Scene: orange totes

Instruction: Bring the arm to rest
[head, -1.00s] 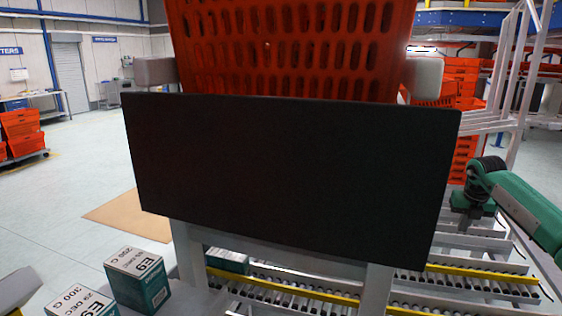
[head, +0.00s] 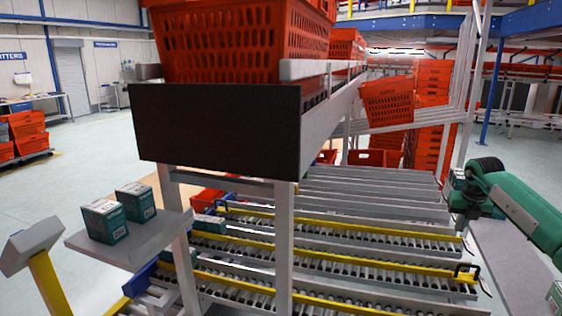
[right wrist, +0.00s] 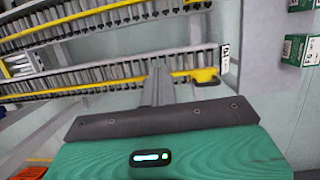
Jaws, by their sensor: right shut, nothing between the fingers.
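My right arm, green with a dark wrist joint, comes in from the right edge of the head view. Its gripper (head: 462,212) hangs low beside the right end of the roller racks, partly hidden by the wrist. In the right wrist view the narrow grey fingers (right wrist: 157,85) are together with nothing between them, in front of the roller lanes. My left gripper is not in view.
A dark panel (head: 215,128) fronts a raised rack with an orange tote (head: 245,45). Roller lanes with yellow rails (head: 340,260) fill the middle. Two small boxes (head: 105,221) (head: 136,202) stand on a grey shelf at left. Open floor lies far left.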

